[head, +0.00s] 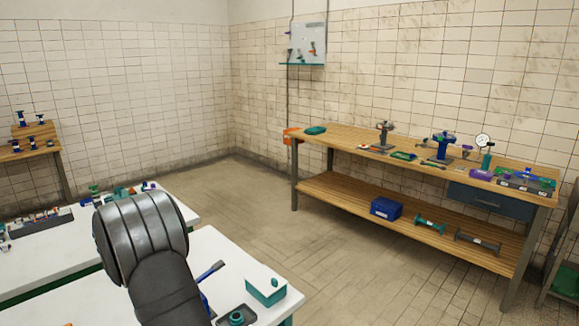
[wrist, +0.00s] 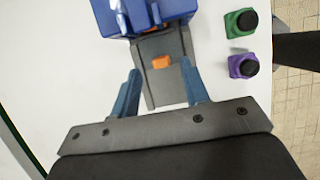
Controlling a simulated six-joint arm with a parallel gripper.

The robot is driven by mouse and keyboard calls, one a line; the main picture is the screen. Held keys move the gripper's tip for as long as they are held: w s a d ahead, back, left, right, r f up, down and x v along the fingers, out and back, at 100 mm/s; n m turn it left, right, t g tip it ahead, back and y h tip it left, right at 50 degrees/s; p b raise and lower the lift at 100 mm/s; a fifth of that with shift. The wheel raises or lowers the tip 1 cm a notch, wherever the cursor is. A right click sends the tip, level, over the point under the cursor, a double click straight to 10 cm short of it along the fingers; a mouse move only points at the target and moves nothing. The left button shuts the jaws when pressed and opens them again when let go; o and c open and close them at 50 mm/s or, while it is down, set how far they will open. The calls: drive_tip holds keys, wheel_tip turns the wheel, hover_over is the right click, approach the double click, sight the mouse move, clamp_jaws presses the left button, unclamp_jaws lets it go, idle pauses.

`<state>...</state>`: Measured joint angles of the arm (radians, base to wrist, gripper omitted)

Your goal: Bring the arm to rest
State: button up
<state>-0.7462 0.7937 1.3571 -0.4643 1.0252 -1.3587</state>
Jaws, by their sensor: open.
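My gripper (wrist: 166,88) shows in the wrist view with its two blue-grey fingers apart and nothing between them. It is over a white table (wrist: 60,60). Ahead of the fingertips is a grey block or base (wrist: 178,48) with a small orange piece (wrist: 161,62) on it, next to a blue object (wrist: 165,10) cut off by the top edge. In the head view my arm fills the lower left and hides part of the white tables; the gripper itself does not show there.
Right of the fingers stand a green piece (wrist: 241,22) and a purple piece (wrist: 243,66) with black tops. In the head view a teal and white box (head: 265,288) sits near the table's corner. A wooden workbench (head: 345,150) with tools stands along the right wall. Open floor lies between.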

drive_tip(key=x, duration=0.5)
drive_tip(key=shift+f, duration=0.1)
drive_tip(key=shift+s+a, duration=0.1)
drive_tip(key=shift+s, duration=0.05)
drive_tip(key=v, duration=1.7)
drive_tip(key=x, duration=1.7)
drive_tip(key=s+a, duration=0.3)
drive_tip(key=shift+s+a, duration=0.1)
drive_tip(key=shift+a, duration=0.1)
drive_tip(key=v, duration=1.7)
drive_tip(key=w+d+m+g+y, duration=0.1)
drive_tip(key=m, duration=0.4)
drive_tip(key=w+d+r+m+g, duration=0.1)
drive_tip(key=m, duration=0.3)
drive_tip(key=w+d+m+y, duration=0.1)
drive_tip(key=d+m, duration=0.1)
drive_tip(key=m, duration=0.3)
drive_tip(key=shift+w+r+m+g+y, duration=0.15)
drive_tip(key=shift+w+m+g+y, duration=0.15)
drive_tip(key=shift+w+g, duration=0.1)
